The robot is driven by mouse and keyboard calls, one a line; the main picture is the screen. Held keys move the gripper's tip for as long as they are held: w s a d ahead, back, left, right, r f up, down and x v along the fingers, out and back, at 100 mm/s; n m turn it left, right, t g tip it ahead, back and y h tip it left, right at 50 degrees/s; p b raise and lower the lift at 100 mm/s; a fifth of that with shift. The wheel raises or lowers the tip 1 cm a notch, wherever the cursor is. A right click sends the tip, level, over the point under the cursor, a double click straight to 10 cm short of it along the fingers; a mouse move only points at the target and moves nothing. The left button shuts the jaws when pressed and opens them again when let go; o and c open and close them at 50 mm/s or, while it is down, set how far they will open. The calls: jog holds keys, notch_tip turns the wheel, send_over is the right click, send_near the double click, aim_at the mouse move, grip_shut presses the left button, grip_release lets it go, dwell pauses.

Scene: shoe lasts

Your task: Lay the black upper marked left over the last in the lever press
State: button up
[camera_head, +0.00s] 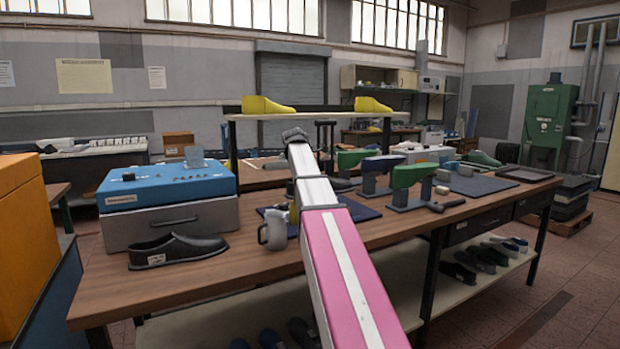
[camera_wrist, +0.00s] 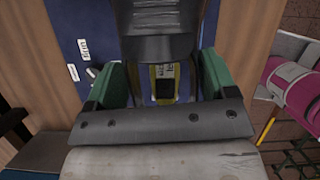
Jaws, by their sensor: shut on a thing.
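My gripper (camera_wrist: 162,88) shows in the wrist view with a green finger on each side, shut on a black upper (camera_wrist: 155,32). The upper's wide dark part points away from the gripper. A yellow piece with a small printed label (camera_wrist: 165,72) shows between the fingers; I cannot tell whether it is inside or below the upper. In the head view my arm hides the gripper. Another black upper with a white tag (camera_head: 178,250) lies on the bench at the left; its marking is unreadable. I cannot make out the lever press or its last clearly.
A blue-topped grey machine (camera_head: 165,205) stands at the bench's left. A grey mug (camera_head: 273,230) is close left of my arm. Green lasts on stands (camera_head: 410,180) and a hammer (camera_head: 440,206) are to the right. Yellow lasts (camera_head: 267,105) sit on a raised shelf behind.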

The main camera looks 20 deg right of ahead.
jog(key=shift+f, duration=4.65)
jog(key=o, duration=1)
jog(key=v, duration=0.9)
jog(key=shift+a+r, duration=0.15)
jog(key=shift+r, duration=0.2)
jog(key=shift+s+a+r, duration=0.1)
jog(key=shift+a+r, duration=0.1)
jog(key=shift+r, duration=0.25)
jog(key=shift+s, duration=0.1)
